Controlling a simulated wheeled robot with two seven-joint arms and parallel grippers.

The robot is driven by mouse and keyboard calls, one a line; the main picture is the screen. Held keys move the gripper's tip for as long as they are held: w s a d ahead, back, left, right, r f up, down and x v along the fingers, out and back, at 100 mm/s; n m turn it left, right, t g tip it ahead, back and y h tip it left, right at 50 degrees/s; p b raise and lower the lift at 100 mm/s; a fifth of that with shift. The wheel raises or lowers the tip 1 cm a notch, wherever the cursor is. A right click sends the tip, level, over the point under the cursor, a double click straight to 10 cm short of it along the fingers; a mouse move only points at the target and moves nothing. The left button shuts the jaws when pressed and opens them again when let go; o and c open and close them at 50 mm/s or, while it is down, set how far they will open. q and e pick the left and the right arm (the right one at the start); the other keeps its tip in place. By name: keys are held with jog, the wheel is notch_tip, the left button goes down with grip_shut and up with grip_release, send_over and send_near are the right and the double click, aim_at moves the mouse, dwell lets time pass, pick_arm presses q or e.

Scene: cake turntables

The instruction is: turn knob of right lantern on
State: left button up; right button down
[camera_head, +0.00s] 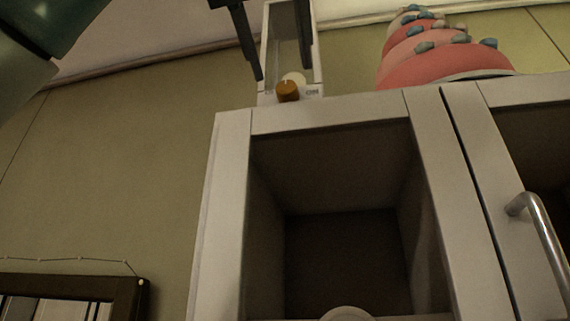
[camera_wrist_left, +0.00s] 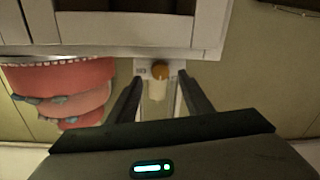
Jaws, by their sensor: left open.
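One lantern (camera_head: 268,60), a pale frame with clear sides, stands on top of the white cabinet at its left end. No other lantern shows. An orange-brown round knob (camera_head: 288,91) sits low on its front, with a cream candle (camera_head: 294,78) behind it. The knob also shows in the left wrist view (camera_wrist_left: 160,71), between the fingertips in the picture. My left gripper (camera_head: 283,71) is open, its two dark fingers apart on either side of the lantern in the picture. I cannot tell whether they touch it. My right gripper is not in view.
A tiered pink cake (camera_head: 440,62) with blue and grey pebble-like pieces stands right of the lantern. The white cabinet (camera_head: 233,190) has an open dark compartment and a metal handle (camera_head: 540,245) at right. A dark frame (camera_head: 130,290) hangs on the wall at lower left.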

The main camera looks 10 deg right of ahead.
aim_at(286, 87)
pick_arm(q)
jog(key=p+x, duration=0.1)
jog(key=x, duration=0.3)
jog(key=shift+r, duration=0.1)
jog(key=shift+w+d+p, duration=0.15)
jog(key=shift+w+p, duration=0.15)
jog(key=shift+w, duration=0.2)
